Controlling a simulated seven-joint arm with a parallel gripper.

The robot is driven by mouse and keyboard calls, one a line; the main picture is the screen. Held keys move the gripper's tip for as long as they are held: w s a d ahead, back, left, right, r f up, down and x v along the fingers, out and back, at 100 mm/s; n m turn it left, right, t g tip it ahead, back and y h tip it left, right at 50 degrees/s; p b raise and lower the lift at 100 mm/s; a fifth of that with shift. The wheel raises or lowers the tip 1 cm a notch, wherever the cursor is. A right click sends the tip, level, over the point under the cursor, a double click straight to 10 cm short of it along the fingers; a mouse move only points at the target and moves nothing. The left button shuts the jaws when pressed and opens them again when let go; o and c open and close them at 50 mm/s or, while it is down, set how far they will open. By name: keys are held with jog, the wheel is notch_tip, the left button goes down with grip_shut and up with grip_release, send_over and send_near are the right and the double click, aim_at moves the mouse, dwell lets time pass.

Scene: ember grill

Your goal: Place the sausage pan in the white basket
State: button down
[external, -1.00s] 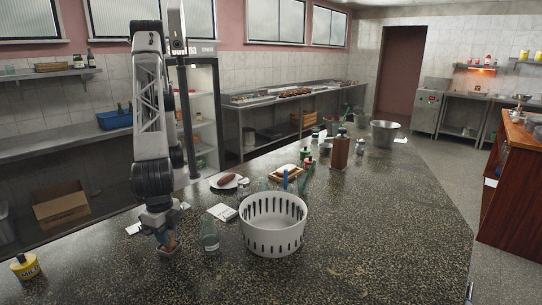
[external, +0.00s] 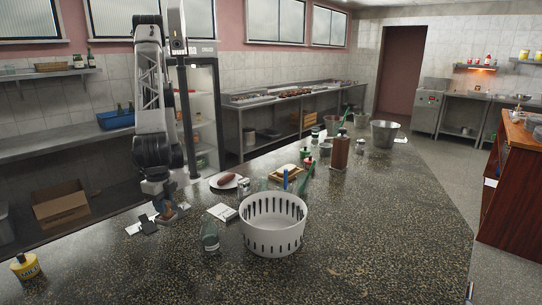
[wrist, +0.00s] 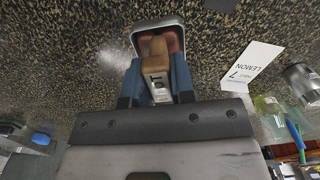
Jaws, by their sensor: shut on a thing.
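My gripper (external: 168,208) is at the left part of the counter, left of the white basket (external: 273,238). In the wrist view, my gripper (wrist: 156,82) has its blue fingers shut on the brown handle of a small pan (wrist: 146,24). The pan has a grey rim and a reddish inside, and lies beyond the fingertips. In the external view the pan is small and mostly unclear at the gripper. The white basket is round, slotted and upright. A sausage (external: 228,178) lies on a white plate behind, between gripper and basket.
A clear bottle (external: 210,238) stands between my gripper and the basket. A yellow can (external: 25,266) is at the front left. A dark item (external: 148,224) lies beside my gripper. Bottles and a brown block (external: 340,152) stand behind the basket. The counter right of the basket is clear.

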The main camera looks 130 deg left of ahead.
jog(key=s+a, duration=0.2)
jog(key=s, duration=0.3)
jog(key=shift+s+a+r, duration=0.3)
jog(key=shift+s+a, duration=0.05)
jog(key=shift+a, duration=0.05)
jog(key=shift+r, duration=0.15)
dwell(0.5)
notch_tip(320, 180, up, 11)
jog(key=w+a+n, duration=0.1)
jog(key=w+a, duration=0.5)
jog(key=w, duration=0.5)
jog(key=w+a+n, duration=0.2)
jog(key=w+a, duration=0.4)
jog(key=w, duration=0.4)
jog(key=w+a+n, duration=0.1)
jog(key=w+a, duration=0.4)
jog(key=w, duration=0.6)
jog(key=f, duration=0.3)
jog(key=a+f, duration=0.1)
jog(key=f, duration=0.1)
jog(key=shift+w+f, duration=0.15)
jog(key=shift+f, duration=0.15)
